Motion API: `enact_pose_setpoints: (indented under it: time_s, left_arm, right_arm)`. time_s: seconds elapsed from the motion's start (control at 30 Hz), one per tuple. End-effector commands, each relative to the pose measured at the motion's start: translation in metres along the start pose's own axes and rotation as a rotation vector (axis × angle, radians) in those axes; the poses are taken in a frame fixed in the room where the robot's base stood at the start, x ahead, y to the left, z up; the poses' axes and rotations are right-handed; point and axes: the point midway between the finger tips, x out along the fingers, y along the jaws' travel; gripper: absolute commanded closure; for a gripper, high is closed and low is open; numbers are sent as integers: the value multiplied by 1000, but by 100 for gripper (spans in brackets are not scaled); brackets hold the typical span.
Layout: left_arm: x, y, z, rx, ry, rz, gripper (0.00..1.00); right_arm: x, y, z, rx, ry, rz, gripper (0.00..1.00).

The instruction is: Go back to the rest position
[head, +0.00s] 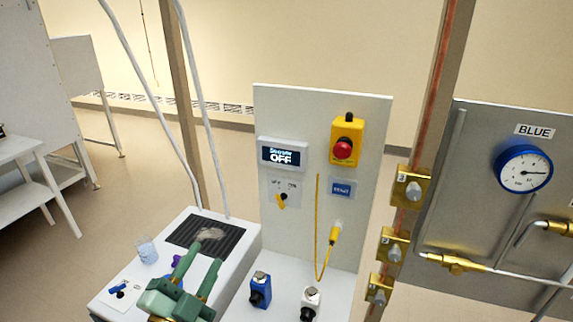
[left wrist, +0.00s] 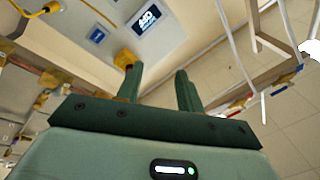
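My left gripper (head: 201,258) is at the bottom of the head view, its two green fingers apart. It is over the front part of the white bench with the black ridged mat. In the left wrist view the fingers (left wrist: 158,78) are also apart, with nothing between them. My right gripper is in neither view.
An upright panel (head: 290,105) carries an OFF display (head: 282,153), a red button (head: 343,149) and a yellow cord (head: 318,235). A beaker (head: 147,250) stands left of the mat (head: 184,236). Brass fittings (head: 394,250) and a blue gauge (head: 524,169) are at right.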

Motion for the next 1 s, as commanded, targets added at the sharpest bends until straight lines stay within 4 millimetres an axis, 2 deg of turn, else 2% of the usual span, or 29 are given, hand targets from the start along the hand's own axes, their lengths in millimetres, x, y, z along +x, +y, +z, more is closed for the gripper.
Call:
enact_pose_setpoints:
  time_s: [0.03,0.1,0.23,0.4,0.57,0.87,0.97,1.0]
  left_arm:
    - [-14,-10,25,-28,-162,-45,63]
    - [-39,-16,60,-42,-392,-64,63]
    - [-93,-10,106,-49,-730,7,63]
    - [-161,9,134,-44,-1032,190,63]
    - [-223,27,139,-31,-1231,412,63]
    - [-242,148,205,-134,-1254,567,63]
    - [-259,198,229,-188,-1268,619,63]
    - [-268,220,240,-215,-1276,641,63]
  right_arm:
    - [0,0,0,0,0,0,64]
    - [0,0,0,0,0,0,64]
    - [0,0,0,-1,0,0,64]
    - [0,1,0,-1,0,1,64]
    - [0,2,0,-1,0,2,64]
    - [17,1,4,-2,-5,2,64]
    - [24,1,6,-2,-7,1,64]
    - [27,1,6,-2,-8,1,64]
